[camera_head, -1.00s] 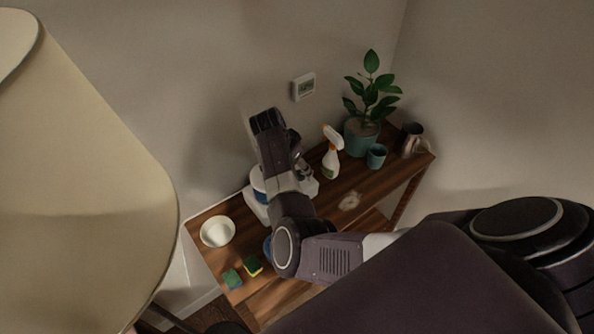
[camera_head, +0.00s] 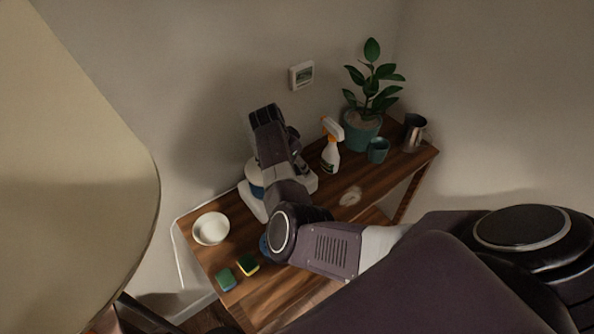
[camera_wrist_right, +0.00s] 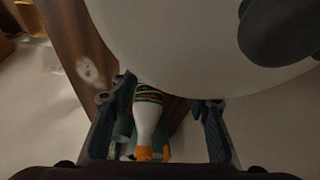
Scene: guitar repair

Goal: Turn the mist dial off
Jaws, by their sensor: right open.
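My right gripper (camera_wrist_right: 162,98) is open, fingers apart, below the pale surface and left of the dark part, with nothing held. A spray bottle (camera_wrist_right: 149,118) shows between the fingers, farther off. My left gripper is not in view.
A lampshade (camera_head: 70,190) blocks the left side.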

